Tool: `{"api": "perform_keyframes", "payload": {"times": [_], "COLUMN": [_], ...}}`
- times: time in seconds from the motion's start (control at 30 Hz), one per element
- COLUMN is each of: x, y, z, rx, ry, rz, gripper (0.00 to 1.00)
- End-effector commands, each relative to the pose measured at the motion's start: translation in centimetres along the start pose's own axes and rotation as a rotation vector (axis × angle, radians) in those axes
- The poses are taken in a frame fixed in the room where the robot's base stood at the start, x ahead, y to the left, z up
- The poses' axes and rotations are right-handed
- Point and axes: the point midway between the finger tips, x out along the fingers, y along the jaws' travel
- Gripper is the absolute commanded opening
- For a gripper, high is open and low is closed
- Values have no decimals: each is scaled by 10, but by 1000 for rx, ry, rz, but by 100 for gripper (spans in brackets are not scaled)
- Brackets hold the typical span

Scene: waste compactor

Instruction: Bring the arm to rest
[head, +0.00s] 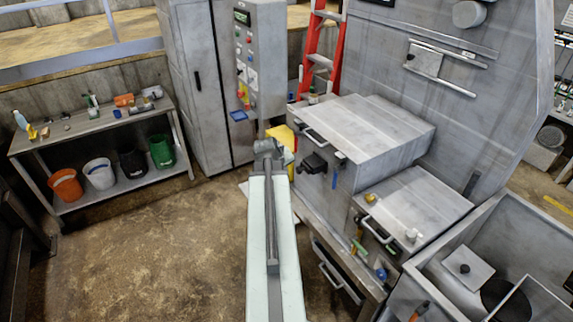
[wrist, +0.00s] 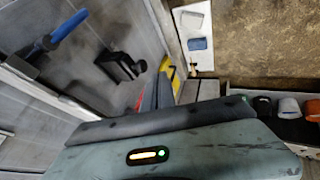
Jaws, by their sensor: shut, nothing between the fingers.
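My arm (head: 272,225) stretches from the bottom centre of the head view up toward the control cabinet. My gripper (head: 268,148) is at its far end, left of the grey machine housing (head: 365,140). In the head view it is small and partly hidden by the wrist. In the wrist view the fingers (wrist: 160,92) show beyond the dark edge of my wrist, close together with nothing held. A black handle block (wrist: 122,66) and a blue-handled lever (wrist: 62,28) on the machine show left of the fingers.
A control panel (head: 258,70) and tall cabinet (head: 200,90) stand beyond my gripper. A shelf bench (head: 95,125) with several buckets is at left. A red ladder (head: 318,50) leans behind. An open bin (head: 500,215) is at right. The floor (head: 150,250) left of my arm is clear.

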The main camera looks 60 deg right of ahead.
Motion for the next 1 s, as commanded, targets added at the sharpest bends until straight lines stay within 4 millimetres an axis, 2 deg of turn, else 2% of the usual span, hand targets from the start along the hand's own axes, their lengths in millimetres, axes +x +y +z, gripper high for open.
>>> {"api": "perform_keyframes", "payload": {"times": [0.03,0.13,0.47,0.57,0.67,0.77,0.8,0.83,0.87,0.9,0.97,1.0], "x": [-12,-18,-17,-15,-11,-12,-15,-18,-22,-28,-38,-45], "y": [1,0,-1,-14,-64,-147,-183,-209,-236,-271,-323,-358], "z": [-1,0,1,-3,-17,-36,-42,-46,-48,-48,-44,-39], "rx": [-1,-1,0,-15,-74,-171,-212,-241,-269,-307,-362,-396], "ry": [0,0,-1,7,38,88,110,126,140,155,170,177], "rz": [0,-1,-1,-9,-40,-91,-115,-133,-153,-180,-223,-252], "gripper": [0,0,0,0,0,0,0,0,0,0,0,0]}}
